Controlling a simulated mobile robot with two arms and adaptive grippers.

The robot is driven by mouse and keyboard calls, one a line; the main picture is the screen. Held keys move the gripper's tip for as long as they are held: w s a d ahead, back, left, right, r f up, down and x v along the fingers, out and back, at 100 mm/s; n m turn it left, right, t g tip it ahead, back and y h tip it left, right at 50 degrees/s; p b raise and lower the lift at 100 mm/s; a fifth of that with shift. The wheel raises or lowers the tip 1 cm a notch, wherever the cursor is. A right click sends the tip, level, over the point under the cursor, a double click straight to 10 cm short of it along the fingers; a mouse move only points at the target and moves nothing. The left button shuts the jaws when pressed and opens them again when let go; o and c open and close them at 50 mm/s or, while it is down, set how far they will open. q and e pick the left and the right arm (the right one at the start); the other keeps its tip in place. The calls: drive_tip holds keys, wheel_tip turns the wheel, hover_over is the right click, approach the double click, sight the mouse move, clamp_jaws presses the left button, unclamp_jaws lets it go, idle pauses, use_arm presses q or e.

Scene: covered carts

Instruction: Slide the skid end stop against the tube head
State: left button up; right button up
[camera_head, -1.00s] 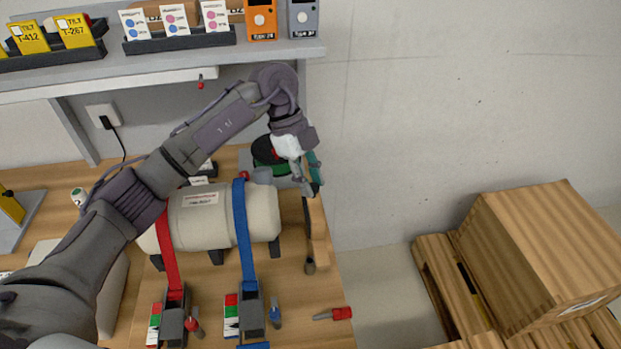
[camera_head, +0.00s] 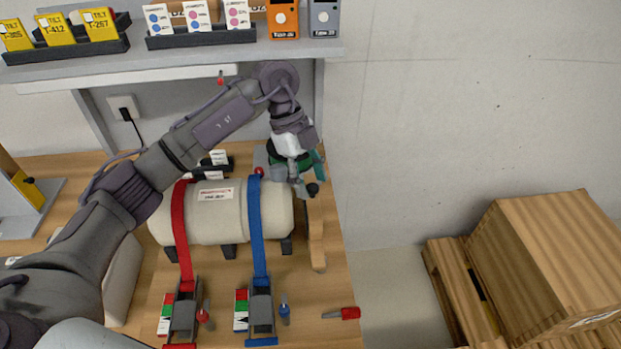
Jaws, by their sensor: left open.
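The tube (camera_head: 220,228) is a cream cylinder lying on dark supports on the wooden bench, under a red strap and a blue strap. Its head is the rounded right end (camera_head: 285,210). A light wooden piece (camera_head: 317,240), which looks like the skid end stop, stands just right of the head with a narrow gap visible. A black knob (camera_head: 313,189) shows at its far end. My left gripper (camera_head: 301,186) is open at the far right of the tube, close beside the knob. Whether it touches the knob or stop I cannot tell. My right gripper is out of view.
Red (camera_head: 182,313) and blue (camera_head: 261,310) ratchets sit in front of the tube. A red-handled tool (camera_head: 348,313) lies near the bench's right edge. A shelf (camera_head: 200,62) with cards and devices overhangs the back. A wooden crate (camera_head: 540,260) stands right on a pallet.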

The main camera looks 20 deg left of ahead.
use_arm(q)
drive_tip(key=v, duration=0.7)
drive_tip(key=shift+r, duration=0.1)
